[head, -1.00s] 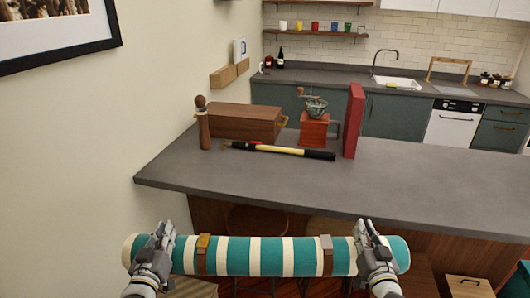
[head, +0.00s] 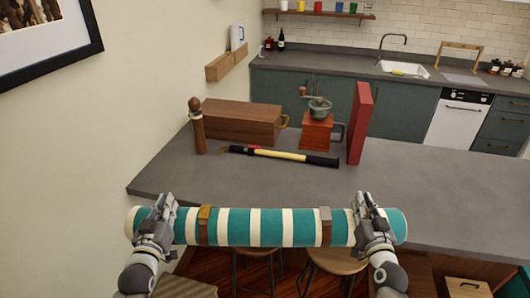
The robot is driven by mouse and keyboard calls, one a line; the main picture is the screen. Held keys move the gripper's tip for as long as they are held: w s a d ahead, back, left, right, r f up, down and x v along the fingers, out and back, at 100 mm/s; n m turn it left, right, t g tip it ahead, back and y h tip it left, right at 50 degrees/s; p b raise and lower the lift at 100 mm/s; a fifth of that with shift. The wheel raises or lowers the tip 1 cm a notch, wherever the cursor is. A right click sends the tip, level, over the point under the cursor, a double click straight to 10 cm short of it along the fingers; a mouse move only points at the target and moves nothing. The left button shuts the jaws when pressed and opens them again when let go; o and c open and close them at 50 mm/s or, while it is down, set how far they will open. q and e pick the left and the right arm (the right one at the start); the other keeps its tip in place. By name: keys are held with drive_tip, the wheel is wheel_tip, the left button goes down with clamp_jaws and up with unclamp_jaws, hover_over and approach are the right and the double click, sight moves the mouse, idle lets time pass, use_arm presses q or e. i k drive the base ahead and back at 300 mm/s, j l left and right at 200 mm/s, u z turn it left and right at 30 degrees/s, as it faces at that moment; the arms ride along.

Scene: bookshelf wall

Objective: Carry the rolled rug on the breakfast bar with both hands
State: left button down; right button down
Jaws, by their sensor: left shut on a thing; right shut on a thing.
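The rolled rug (head: 268,227) is a teal and cream striped roll with two brown straps, held level across the lower middle of the head view. My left gripper (head: 160,212) is shut on the rug near its left end. My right gripper (head: 367,212) is shut on it near its right end. The breakfast bar (head: 420,190) has a dark grey top and lies beyond the rug. The rug overlaps the bar's near edge in the picture and hides part of it; I see no contact with the top.
On the bar stand a pepper mill (head: 197,125), a wooden box (head: 240,121), a coffee grinder (head: 317,128) and a red book (head: 361,122). A black and yellow pump-like tool (head: 285,156) lies before them. Stools (head: 338,261) stand below. The bar's right part is clear.

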sight(268, 194)
drive_tip(key=i, duration=1.05)
